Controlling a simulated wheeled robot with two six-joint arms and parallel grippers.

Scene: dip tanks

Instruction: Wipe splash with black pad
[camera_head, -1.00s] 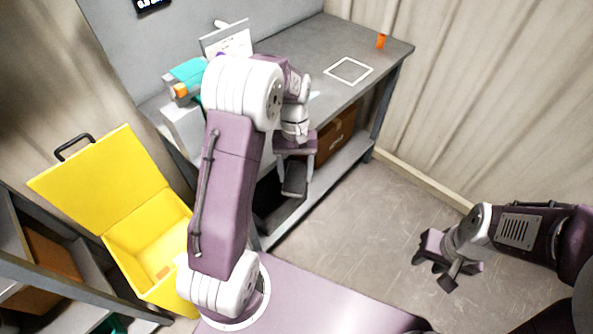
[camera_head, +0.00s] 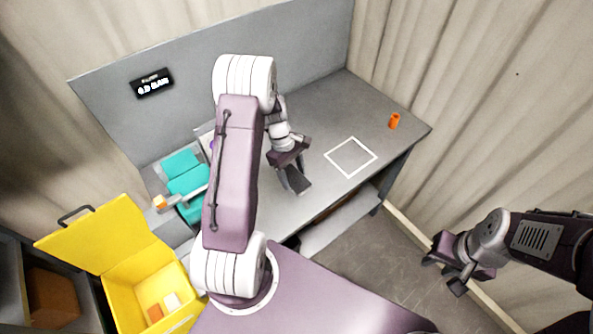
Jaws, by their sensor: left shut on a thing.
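My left gripper (camera_head: 290,168) is shut on a dark pad (camera_head: 299,182), which hangs below its jaws. Both are over the front part of the grey bench (camera_head: 315,122), left of a white square outline (camera_head: 350,157). I cannot tell whether the pad touches the bench. I see no splash; my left arm hides part of the bench top. My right gripper (camera_head: 444,273) is at the right, empty, with its fingers apart, over the floor away from the bench.
Teal items (camera_head: 187,180) lie at the bench's left end. An orange cylinder (camera_head: 394,121) stands near its right edge. An open yellow bin (camera_head: 122,290) is on the floor at lower left. A back panel (camera_head: 200,95) with a small display (camera_head: 151,82) stands behind the bench.

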